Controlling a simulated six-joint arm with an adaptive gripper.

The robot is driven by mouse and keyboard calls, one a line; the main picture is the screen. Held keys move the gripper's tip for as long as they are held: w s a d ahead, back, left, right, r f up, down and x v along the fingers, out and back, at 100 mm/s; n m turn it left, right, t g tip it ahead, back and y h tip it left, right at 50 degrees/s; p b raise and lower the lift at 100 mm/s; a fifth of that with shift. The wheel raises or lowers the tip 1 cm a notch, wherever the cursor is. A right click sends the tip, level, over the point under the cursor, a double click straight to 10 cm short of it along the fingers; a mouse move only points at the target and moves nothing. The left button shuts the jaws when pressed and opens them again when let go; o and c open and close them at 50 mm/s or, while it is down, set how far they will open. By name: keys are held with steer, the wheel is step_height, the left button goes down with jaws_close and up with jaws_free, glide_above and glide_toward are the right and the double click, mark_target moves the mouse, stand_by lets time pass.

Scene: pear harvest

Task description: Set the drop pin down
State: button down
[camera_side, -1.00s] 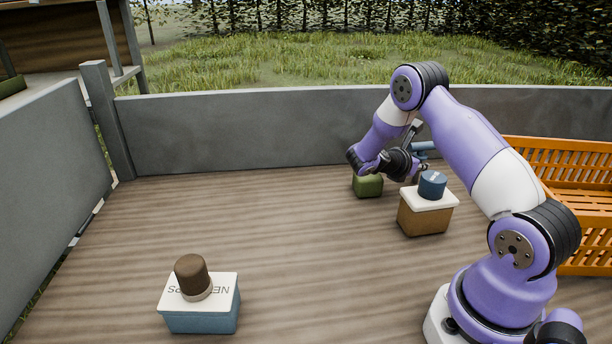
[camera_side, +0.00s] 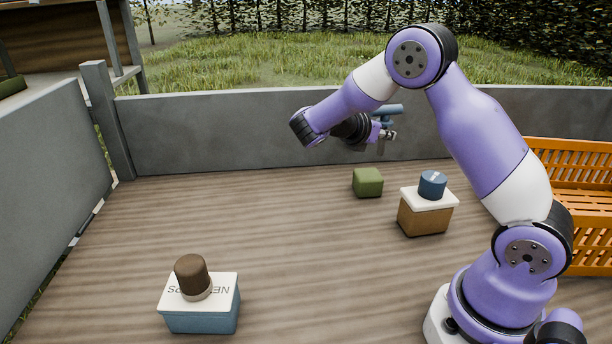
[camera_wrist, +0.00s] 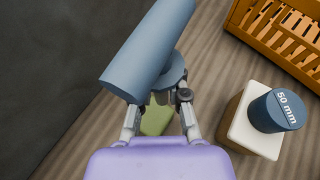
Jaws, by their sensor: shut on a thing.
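My gripper (camera_side: 386,135) is shut on a blue-grey drop pin (camera_side: 388,113) with a thick crossbar handle. It holds the pin in the air above the deck, up and right of the green block in the side view. In the wrist view the pin (camera_wrist: 148,50) shows its crossbar and a round collar between the fingers (camera_wrist: 157,97). Its lower part is mostly hidden by the collar and fingers. The green block (camera_side: 367,182) stands on the deck below, apart from the pin, and is partly hidden behind the fingers in the wrist view (camera_wrist: 157,119).
A brown box with a white top (camera_side: 427,215) carries a blue cylinder (camera_side: 433,185) marked 50 mm (camera_wrist: 278,110). A blue box with a white top (camera_side: 202,317) carries a brown knob (camera_side: 191,274). The middle deck is clear.

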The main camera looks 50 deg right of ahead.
steer(key=w+a+n+t+y, duration=0.1)
steer(key=w+a+n+t, duration=0.3)
steer(key=a, duration=0.6)
steer(key=w+a+n+t+y, duration=0.2)
steer(key=w+a+n+t, duration=0.25)
steer(key=a, duration=0.45)
steer(key=w+a+n+t+y, duration=0.1)
steer(key=w+a+n+t, duration=0.3)
steer(key=a, duration=0.6)
steer(key=s+a+n+t+y, duration=0.1)
steer(key=a+n+t+y, duration=0.3)
steer(key=a, duration=0.9)
steer(key=shift+g+y, duration=0.5)
steer(key=shift+g, duration=0.05)
steer(key=w+d+f, duration=0.4)
steer(key=w+d, duration=0.1)
steer(key=w+d+f, duration=0.2)
steer(key=shift+w+d+f, duration=0.15)
steer(key=shift+d, duration=0.25)
steer(key=shift+w+d+f, duration=0.1)
steer(key=shift+f, duration=2)
steer(key=shift+f, duration=0.2)
steer(key=c, duration=0.9)
jaws_free()
